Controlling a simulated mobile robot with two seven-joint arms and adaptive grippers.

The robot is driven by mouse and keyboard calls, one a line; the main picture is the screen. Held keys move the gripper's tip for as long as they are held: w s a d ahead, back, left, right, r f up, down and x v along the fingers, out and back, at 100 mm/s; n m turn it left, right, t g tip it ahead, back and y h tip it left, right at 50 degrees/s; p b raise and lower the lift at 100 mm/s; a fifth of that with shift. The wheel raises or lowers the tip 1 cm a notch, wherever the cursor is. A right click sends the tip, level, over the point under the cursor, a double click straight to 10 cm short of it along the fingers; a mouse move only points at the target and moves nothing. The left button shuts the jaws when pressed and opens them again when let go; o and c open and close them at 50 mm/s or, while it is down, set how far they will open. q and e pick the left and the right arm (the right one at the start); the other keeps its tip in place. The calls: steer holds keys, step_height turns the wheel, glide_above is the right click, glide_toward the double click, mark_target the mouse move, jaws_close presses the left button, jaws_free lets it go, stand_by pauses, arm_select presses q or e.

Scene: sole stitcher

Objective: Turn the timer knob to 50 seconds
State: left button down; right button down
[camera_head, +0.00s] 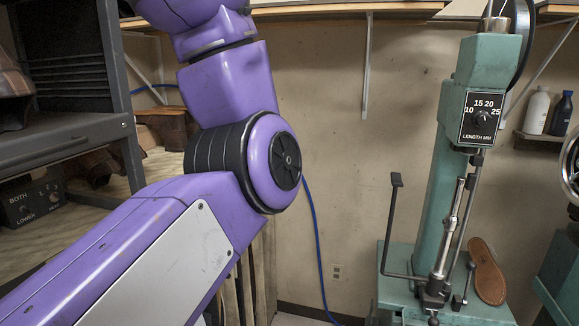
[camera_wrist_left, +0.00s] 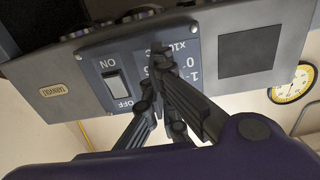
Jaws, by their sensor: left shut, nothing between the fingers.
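The left wrist view shows a grey control panel (camera_wrist_left: 100,60), turned roughly upside down, with an ON/OFF rocker switch (camera_wrist_left: 117,86) and a block of printed numbers including "x10". My left gripper (camera_wrist_left: 152,78) is shut and empty in front of this panel, its dark fingertips over the printed scale beside the switch. A dark knob may be behind the tips; I cannot separate it from the fingers or read a setting. I cannot tell whether the tips touch the panel. In the head view my purple left arm rises out of the top, with its gripper out of frame. My right gripper is not in view.
A yellow-rimmed round gauge (camera_wrist_left: 293,82) is right of the panel. A dark shelf unit (camera_head: 75,125) stands left.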

arm_select(q)
steer(key=shift+s+a+r, duration=0.15)
steer(key=shift+s+r, duration=0.05)
steer(key=shift+s+a+f, duration=0.1)
steer(key=shift+s+a, duration=0.05)
steer(key=shift+s, duration=0.25)
stand_by(0.6)
steer(key=shift+s, duration=0.3)
stand_by(0.4)
steer(key=v, duration=0.5)
steer(key=shift+s+d+f, duration=0.1)
steer(key=shift+d+f, duration=0.15)
steer(key=shift+f, duration=0.15)
